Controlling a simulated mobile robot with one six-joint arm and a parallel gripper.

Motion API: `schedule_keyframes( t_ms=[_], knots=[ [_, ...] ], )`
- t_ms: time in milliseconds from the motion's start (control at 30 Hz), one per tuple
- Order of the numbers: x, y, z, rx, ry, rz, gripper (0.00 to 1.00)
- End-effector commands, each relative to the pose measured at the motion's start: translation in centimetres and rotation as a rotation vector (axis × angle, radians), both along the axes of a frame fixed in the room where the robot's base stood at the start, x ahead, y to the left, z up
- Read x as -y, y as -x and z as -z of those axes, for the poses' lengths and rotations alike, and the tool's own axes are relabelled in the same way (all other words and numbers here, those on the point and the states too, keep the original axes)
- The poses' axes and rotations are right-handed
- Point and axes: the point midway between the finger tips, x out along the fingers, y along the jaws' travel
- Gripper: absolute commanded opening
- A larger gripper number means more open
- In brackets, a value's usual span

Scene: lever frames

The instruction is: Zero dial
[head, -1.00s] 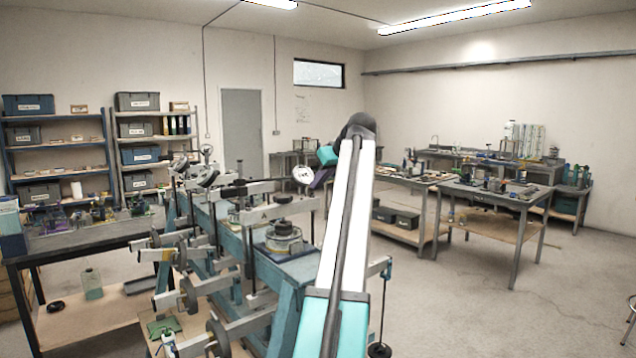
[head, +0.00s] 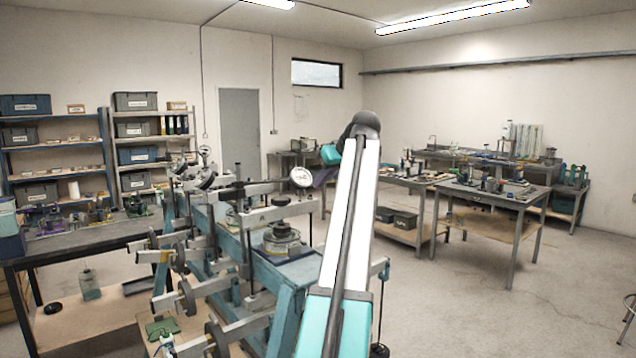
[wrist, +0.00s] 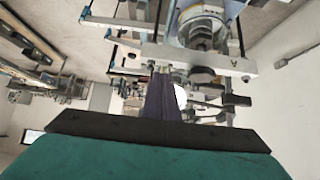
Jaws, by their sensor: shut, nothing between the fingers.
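My gripper (head: 318,178) is just right of the dial in the head view, partly behind my arm. In the wrist view its purple fingers (wrist: 163,98) are together and empty. I cannot tell whether they touch the dial.
More dials (head: 207,181) stand farther along the row of lever frames. Round weights (head: 186,297) hang on levers at the left. A workbench (head: 110,232) stands left, and tables (head: 497,196) stand right. The floor at right is mostly open.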

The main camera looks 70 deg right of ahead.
Motion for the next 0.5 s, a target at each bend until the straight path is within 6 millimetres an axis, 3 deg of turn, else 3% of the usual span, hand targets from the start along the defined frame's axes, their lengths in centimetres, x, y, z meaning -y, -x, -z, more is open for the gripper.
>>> schedule_keyframes(
  t_ms=[500],
  knots=[
    [-1.5,2.2,-2.6,0.000,-0.001,-0.001,0.00]
  ],
)
